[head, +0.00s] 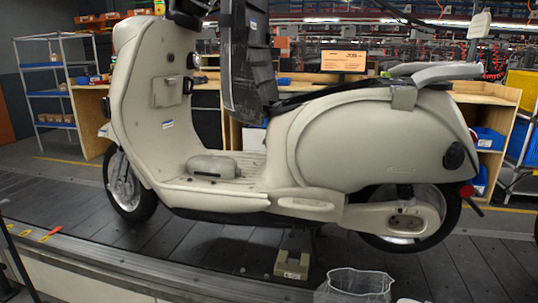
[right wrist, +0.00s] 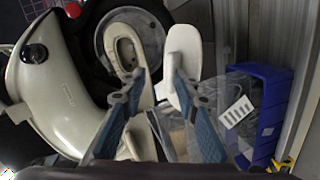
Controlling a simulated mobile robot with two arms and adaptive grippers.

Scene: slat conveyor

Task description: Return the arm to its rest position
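My right gripper (right wrist: 160,76) shows in the right wrist view, its two blue-grey padded fingers spread apart with nothing held between them. Behind the fingers are a clear plastic container or bag (right wrist: 172,140) and a pale rounded part (right wrist: 184,58). I cannot tell whether the fingers touch either one. My left gripper shows in neither view. In the head view a cream scooter (head: 370,140) stands upright on the dark slat conveyor (head: 215,245).
A small beige block (head: 292,265) sits under the scooter, and a clear container (head: 357,284) stands at the front edge. A blue bin (right wrist: 270,105) lies right of the fingers. A shelf rack (head: 50,95) and wooden benches (head: 92,115) stand behind.

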